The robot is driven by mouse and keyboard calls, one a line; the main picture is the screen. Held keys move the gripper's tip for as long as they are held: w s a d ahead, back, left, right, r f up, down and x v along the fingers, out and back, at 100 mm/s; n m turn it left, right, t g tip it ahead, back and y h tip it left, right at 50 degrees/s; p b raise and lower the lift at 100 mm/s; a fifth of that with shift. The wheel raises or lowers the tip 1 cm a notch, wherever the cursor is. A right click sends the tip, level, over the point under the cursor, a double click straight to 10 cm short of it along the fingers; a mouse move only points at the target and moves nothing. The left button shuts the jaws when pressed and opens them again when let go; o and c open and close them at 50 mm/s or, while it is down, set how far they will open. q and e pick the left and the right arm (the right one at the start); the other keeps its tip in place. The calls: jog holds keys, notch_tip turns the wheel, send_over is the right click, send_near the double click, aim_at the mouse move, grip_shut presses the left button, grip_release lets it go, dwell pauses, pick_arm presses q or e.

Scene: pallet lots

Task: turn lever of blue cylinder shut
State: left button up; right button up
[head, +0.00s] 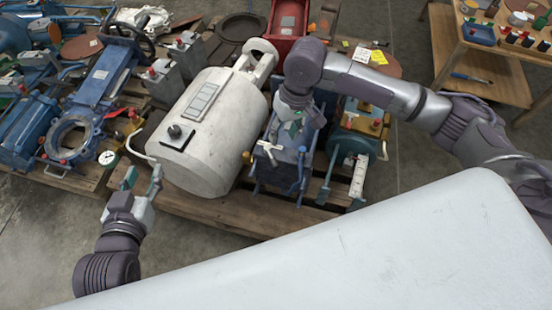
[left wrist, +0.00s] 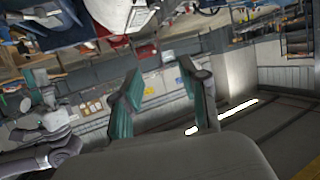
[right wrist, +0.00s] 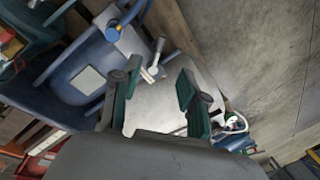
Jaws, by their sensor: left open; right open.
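My right gripper (head: 291,124) is open above a blue body (head: 283,165) at the middle of the pallet; I cannot tell for certain that this is the blue cylinder. In the right wrist view the blue body (right wrist: 75,72) lies at upper left. A light lever with a dark end (right wrist: 153,62) stands just beyond the open fingers (right wrist: 155,95), nearest the left one, apparently not gripped. In the head view the gripper and arm partly hide this area. My left gripper (head: 142,180) is open and empty before the pallet's front edge. It also shows in the left wrist view (left wrist: 158,80).
A big white cylinder (head: 225,112) lies left of the blue body. Blue machinery with a valve flange (head: 75,135) and a gauge (head: 107,157) crowd the left pallet. A green-and-yellow unit (head: 357,140) is close on the right. A wooden shelf (head: 490,75) stands at far right. Bare floor lies between.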

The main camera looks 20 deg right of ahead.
jog(key=b, duration=0.2)
send_over(275, 162)
jog(key=d, duration=0.1)
notch_tip(275, 162, down, 6)
jog(key=f, duration=0.1)
jog(key=f+b, duration=0.1)
jog(key=f, duration=0.1)
jog(key=f+b, duration=0.1)
jog(key=f, duration=0.1)
jog(key=shift+a, duration=0.3)
pick_arm(q)
jog(key=s+d+r+t+h, duration=0.1)
jog(key=r+t+h, duration=0.1)
jog(key=r+t, duration=0.4)
jog(key=s+d+r+t+h, duration=0.1)
jog(key=r+t, duration=0.5)
jog(key=r, duration=0.6)
jog(key=shift+s+t+h, duration=0.4)
jog(key=shift+s+h, duration=0.2)
jog(key=shift+h, duration=0.2)
pick_arm(e)
jog(key=shift+f, duration=0.15)
pick_arm(q)
jog(key=shift+f, duration=0.1)
pick_arm(e)
grip_shut()
